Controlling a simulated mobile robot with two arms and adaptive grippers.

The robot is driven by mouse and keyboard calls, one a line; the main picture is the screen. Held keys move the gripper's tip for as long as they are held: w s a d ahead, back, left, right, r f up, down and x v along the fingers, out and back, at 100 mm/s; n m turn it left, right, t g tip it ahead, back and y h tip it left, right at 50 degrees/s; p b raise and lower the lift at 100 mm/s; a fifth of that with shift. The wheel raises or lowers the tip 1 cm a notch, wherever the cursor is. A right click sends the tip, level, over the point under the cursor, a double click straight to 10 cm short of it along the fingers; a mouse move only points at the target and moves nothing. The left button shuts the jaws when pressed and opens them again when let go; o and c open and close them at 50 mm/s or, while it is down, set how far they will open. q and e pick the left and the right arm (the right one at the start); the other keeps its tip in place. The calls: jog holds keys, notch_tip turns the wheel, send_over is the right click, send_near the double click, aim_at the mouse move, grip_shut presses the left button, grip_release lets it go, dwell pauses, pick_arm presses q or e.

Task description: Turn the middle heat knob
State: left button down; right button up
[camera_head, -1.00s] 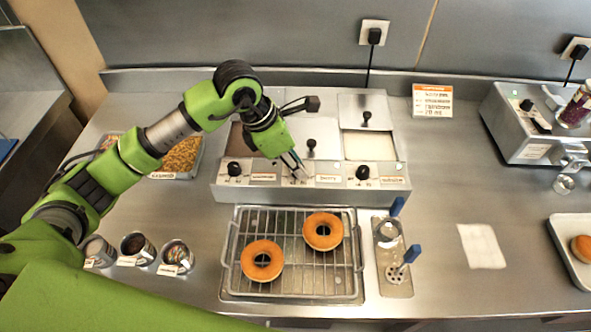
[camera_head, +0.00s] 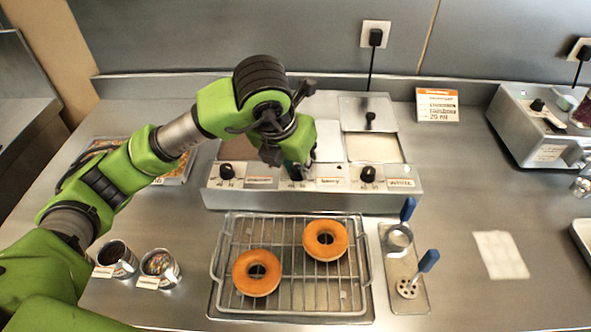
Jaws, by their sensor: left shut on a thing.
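The glaze warmer (camera_head: 330,199) is a long steel unit at the back middle with a row of black heat knobs on its front. The left knob (camera_head: 227,171) and the right knob (camera_head: 368,174) show clearly. The middle knob is hidden behind my left gripper (camera_head: 297,172), which points down at its place on the panel. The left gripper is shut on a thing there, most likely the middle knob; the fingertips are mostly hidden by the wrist. My right gripper is not in view.
A wire rack (camera_head: 330,285) with two donuts (camera_head: 257,272) stands in front of the warmer. A tray with blue-handled tools (camera_head: 405,290) lies right of it. Topping cups (camera_head: 160,267) stand at left. A white napkin (camera_head: 500,255) lies at right, with clear counter around it.

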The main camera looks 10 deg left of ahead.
pick_arm(q)
jog(key=shift+n, duration=0.3)
jog(key=c, duration=1.8)
grip_release()
jog(key=shift+r, duration=0.1)
jog(key=v, duration=1.1)
jog(key=shift+s+r, duration=0.3)
jog(key=shift+r, duration=0.05)
